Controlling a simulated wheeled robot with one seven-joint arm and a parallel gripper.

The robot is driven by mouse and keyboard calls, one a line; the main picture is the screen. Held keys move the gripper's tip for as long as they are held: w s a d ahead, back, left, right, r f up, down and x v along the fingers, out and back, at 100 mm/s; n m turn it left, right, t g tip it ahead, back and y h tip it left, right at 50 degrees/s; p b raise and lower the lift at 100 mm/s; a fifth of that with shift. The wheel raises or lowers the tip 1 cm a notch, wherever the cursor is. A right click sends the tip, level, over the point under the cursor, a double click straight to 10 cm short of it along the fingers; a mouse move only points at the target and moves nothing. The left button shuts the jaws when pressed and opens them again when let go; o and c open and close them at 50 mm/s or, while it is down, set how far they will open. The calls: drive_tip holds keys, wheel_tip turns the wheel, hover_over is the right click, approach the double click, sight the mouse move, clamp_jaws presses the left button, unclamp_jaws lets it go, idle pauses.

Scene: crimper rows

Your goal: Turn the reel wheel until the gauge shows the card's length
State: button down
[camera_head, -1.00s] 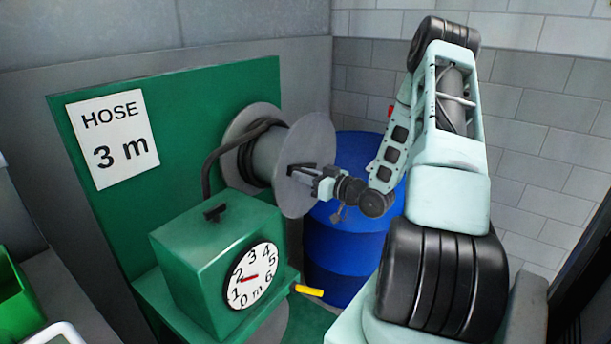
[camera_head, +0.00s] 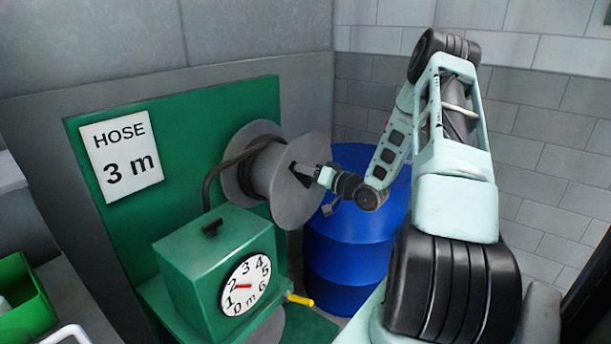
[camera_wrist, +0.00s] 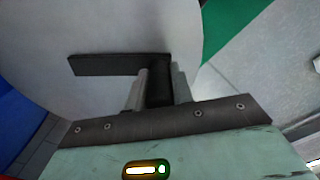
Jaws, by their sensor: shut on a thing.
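The reel wheel (camera_head: 298,200) is a grey disc on a drum with dark hose, mounted on a green panel. My gripper (camera_head: 314,173) is at its face. In the wrist view my gripper (camera_wrist: 158,88) is shut on the wheel's black handle (camera_wrist: 158,72), one finger on each side; a dark crank bar (camera_wrist: 105,65) runs left from it. The white gauge (camera_head: 246,284) is on a green box, marked 0 to 6 m; its red needle points close to the 2, perhaps slightly below. The card (camera_head: 122,158) reads "HOSE 3 m".
A blue barrel (camera_head: 350,240) stands right of and behind the wheel. A yellow-tipped lever (camera_head: 300,299) sticks out beside the gauge box (camera_head: 190,265). A green bin (camera_head: 25,300) is at lower left.

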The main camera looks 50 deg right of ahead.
sight(316, 150)
drive_tip(key=d+r+m+p, duration=0.1)
drive_tip(key=d+m, duration=0.1)
drive_tip(key=d+m+p, duration=0.1)
drive_tip(key=d+m, duration=0.2)
drive_tip(key=d+r+m+p, duration=0.1)
drive_tip(key=d+m+p, duration=0.1)
drive_tip(key=m, duration=0.1)
drive_tip(key=shift+w+d+r, duration=0.3)
drive_tip(key=d+m, duration=0.1)
drive_tip(key=m, duration=0.1)
drive_tip(key=d+f+m, duration=0.1)
drive_tip(key=d+m, duration=0.1)
drive_tip(key=shift+w+d, duration=0.1)
drive_tip(key=shift+d, duration=0.1)
drive_tip(key=shift+d+f, duration=0.35)
drive_tip(key=shift+d, duration=0.35)
drive_tip(key=c, duration=1.2)
unclamp_jaws()
drive_tip(key=s+d+b, duration=0.1)
drive_tip(key=s+b, duration=0.5)
drive_tip(key=s, duration=1.1)
drive_tip(key=shift+s+d, duration=0.15)
